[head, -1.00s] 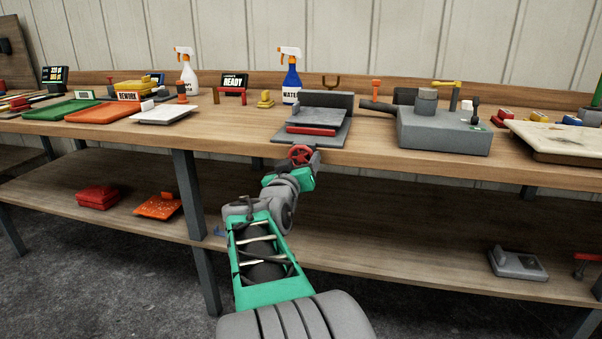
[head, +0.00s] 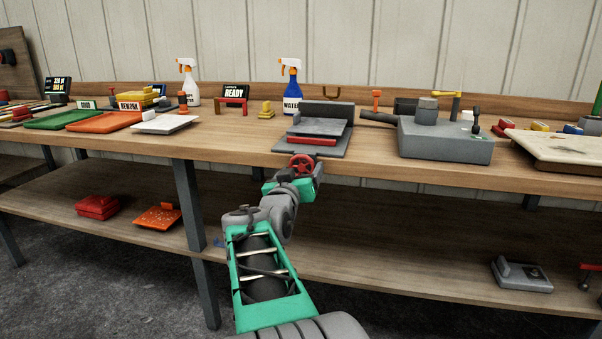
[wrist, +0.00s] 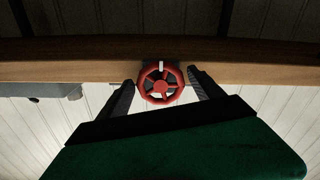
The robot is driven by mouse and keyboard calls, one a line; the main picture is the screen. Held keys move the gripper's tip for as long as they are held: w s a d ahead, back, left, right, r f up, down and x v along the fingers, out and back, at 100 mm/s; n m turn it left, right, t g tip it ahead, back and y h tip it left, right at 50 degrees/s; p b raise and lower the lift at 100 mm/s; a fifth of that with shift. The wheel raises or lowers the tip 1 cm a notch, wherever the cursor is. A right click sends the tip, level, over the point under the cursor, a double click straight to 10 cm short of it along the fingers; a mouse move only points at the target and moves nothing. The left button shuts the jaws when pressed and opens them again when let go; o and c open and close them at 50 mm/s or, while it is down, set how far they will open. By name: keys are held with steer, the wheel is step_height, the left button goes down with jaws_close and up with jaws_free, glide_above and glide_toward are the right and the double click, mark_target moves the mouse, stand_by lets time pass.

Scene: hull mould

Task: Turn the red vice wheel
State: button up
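The red vice wheel (head: 302,164) sits at the front edge of the bench, below the grey vice (head: 318,127), which has a red strip across its front. In the wrist view the wheel (wrist: 161,83) is a spoked ring with a pale mark at its top. My gripper (wrist: 162,84) is open, with one dark finger on each side of the wheel. Gaps show between the fingers and the rim, more clearly on the right; I cannot tell whether the left finger touches. In the head view my wrist hides part of the fingers.
A grey machine (head: 445,136) with a lever stands right of the vice. A white tray (head: 165,124) and an orange tray (head: 104,122) lie to the left. The lower shelf (head: 400,222) runs under the bench.

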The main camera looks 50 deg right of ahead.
steer(key=p+v, duration=0.1)
steer(key=v, duration=0.6)
steer(key=shift+s+a, duration=0.2)
steer(key=shift+a, duration=0.15)
